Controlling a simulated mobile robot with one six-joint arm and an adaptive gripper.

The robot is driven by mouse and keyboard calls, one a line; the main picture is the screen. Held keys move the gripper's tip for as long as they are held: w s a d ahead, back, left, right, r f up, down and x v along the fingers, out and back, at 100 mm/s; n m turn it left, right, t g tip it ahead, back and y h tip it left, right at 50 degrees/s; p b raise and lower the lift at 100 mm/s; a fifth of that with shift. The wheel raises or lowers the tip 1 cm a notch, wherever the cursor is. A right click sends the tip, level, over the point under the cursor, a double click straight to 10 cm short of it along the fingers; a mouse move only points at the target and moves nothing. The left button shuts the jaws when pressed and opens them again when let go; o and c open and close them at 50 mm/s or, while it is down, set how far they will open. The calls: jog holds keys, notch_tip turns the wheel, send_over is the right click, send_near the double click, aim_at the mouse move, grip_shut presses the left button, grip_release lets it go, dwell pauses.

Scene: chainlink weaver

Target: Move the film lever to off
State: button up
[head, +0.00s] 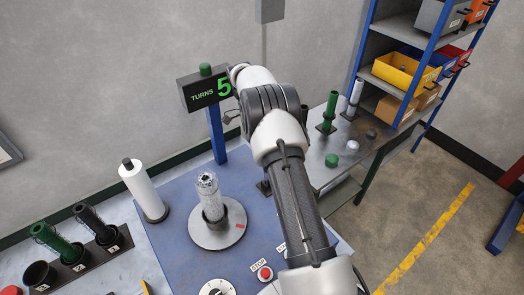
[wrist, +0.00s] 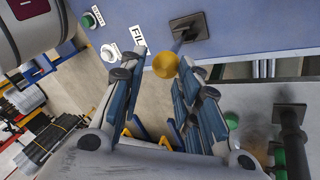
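The film lever shows in the wrist view as a yellow ball knob (wrist: 165,65) on a short stem from a dark square base plate (wrist: 188,27) on the blue machine top. A partly hidden label reading "FIL" (wrist: 138,34) lies beside it. My gripper (wrist: 163,62) is open, with blue-and-grey fingers on either side of the knob in this view. A gap shows at the left finger; the right finger is close to the knob, and I cannot tell whether they touch. In the head view my arm hides the gripper and the knob.
The blue machine top (head: 180,220) carries a speckled roll on a round plate (head: 215,237), a white roll (head: 143,188), a red stop button (head: 265,273) and a dial (head: 217,289). A "TURNS 5" display (head: 207,90) stands behind. A side table (head: 320,172) holds green parts.

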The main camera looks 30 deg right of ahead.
notch_tip(320, 180, up, 19)
jog(key=w+p, duration=0.2)
jog(key=p, duration=1.5)
jog(key=shift+w+r+p, duration=0.2)
jog(key=shift+p, duration=0.15)
jog(key=shift+p, duration=0.3)
dwell(0.6)
